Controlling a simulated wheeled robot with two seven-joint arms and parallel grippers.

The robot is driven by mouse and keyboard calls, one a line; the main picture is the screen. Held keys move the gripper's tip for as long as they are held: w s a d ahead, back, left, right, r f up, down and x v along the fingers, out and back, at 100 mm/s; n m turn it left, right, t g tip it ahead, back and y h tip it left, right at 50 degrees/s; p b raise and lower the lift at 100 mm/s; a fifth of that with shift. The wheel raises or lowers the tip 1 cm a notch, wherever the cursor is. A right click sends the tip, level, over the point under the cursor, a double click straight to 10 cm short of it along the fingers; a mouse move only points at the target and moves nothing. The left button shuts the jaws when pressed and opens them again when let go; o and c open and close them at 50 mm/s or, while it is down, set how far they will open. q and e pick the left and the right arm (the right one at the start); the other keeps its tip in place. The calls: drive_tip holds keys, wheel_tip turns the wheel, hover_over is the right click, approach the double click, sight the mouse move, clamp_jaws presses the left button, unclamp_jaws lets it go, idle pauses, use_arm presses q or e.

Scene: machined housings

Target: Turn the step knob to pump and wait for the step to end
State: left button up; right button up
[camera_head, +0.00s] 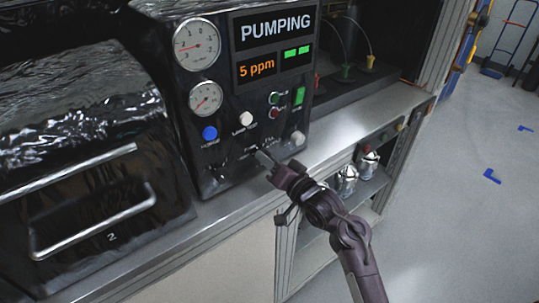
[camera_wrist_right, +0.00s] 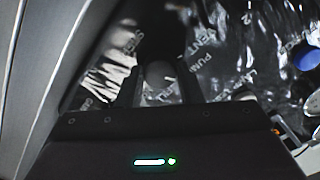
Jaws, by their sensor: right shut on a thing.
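The black control panel (camera_head: 232,100) has a display (camera_head: 277,29) reading "PUMPING" and a smaller orange one (camera_head: 257,67) reading "5 ppm", with green bars beside it. My right gripper (camera_head: 263,158) reaches the panel's lower edge from the lower right. In the right wrist view its two fingers stand on either side of a greyish knob (camera_wrist_right: 160,78), shut on it. Labels including "PUMP" and "VENT" show around that knob. The gripper mostly hides the knob in the head view, and I cannot read where it points. My left gripper is not in view.
Two gauges, a blue button (camera_head: 210,133), a white button (camera_head: 246,118), a grey knob (camera_head: 298,138) and a black knob (camera_head: 218,171) share the panel. A chamber with metal handles (camera_head: 95,220) stands left. Metal parts (camera_head: 347,178) sit on a shelf below; open floor lies right.

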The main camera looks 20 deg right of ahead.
idle(0.5)
drive_tip(key=o, duration=1)
drive_tip(key=shift+s+d+f, duration=0.15)
drive_tip(key=shift+s+d, duration=0.05)
drive_tip(key=shift+s, duration=0.25)
drive_tip(key=b+v, duration=0.2)
drive_tip(key=v, duration=0.4)
drive_tip(key=shift+s+d, duration=0.1)
drive_tip(key=shift+s, duration=0.3)
